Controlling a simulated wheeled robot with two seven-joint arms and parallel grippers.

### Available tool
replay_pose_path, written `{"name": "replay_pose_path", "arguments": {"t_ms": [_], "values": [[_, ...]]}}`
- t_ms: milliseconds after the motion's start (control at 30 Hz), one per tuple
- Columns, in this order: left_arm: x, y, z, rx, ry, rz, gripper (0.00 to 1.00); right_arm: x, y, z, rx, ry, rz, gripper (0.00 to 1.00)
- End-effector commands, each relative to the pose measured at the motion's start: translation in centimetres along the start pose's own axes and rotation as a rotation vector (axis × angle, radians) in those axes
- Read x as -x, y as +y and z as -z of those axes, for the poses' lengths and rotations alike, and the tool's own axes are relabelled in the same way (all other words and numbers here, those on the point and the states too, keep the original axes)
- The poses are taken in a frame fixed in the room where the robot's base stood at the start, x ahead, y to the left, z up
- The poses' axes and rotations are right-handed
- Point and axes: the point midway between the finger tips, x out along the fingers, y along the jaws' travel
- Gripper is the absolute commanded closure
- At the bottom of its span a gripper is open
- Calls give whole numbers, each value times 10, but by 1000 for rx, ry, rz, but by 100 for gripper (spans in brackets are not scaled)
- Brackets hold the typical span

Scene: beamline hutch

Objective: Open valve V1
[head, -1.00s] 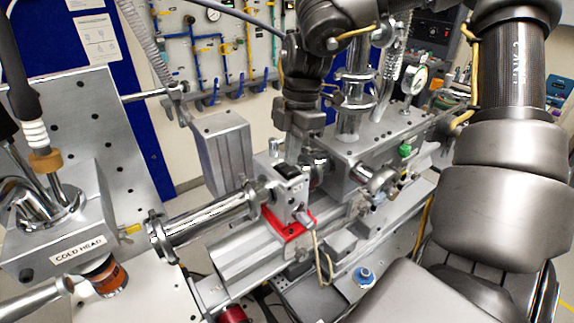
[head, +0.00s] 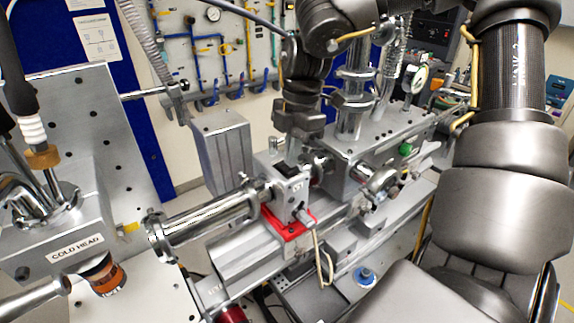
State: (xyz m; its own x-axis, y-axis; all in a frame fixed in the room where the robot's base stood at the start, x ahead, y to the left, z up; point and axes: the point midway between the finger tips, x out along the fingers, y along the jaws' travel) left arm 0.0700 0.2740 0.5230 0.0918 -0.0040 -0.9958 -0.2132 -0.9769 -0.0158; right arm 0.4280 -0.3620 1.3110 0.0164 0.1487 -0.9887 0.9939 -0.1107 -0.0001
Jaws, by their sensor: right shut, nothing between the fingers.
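Valve V1 (head: 292,195) is a small grey metal block with a V1 label on its front. It has a dark piece on top and sits on a red base plate (head: 286,228) on the beamline. A short metal stub and a pale cable come out at its front. My right gripper (head: 303,140) points down from above, just behind and above the block. Its fingers are together with nothing between them. I cannot tell whether the fingertips touch the valve. My left gripper is not in view.
A beam pipe (head: 208,222) joins the valve on the left, and a grey box (head: 222,150) stands behind the pipe. A metal chamber (head: 365,150) with fittings stands close on the right. The cold head (head: 75,225) is at the left. My right arm fills the right side.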

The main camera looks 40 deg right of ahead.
Motion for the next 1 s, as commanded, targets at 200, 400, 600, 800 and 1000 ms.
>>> {"name": "replay_pose_path", "arguments": {"t_ms": [200,400,600,800,1000], "values": [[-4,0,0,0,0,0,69,-4,0,-1,0,0,0,100],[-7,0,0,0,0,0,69,-7,0,-1,0,0,0,100],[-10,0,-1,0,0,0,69,-10,0,-2,0,0,0,100],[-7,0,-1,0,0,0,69,-5,0,-1,0,0,-1,100],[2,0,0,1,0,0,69,10,0,2,0,0,-1,100]]}}
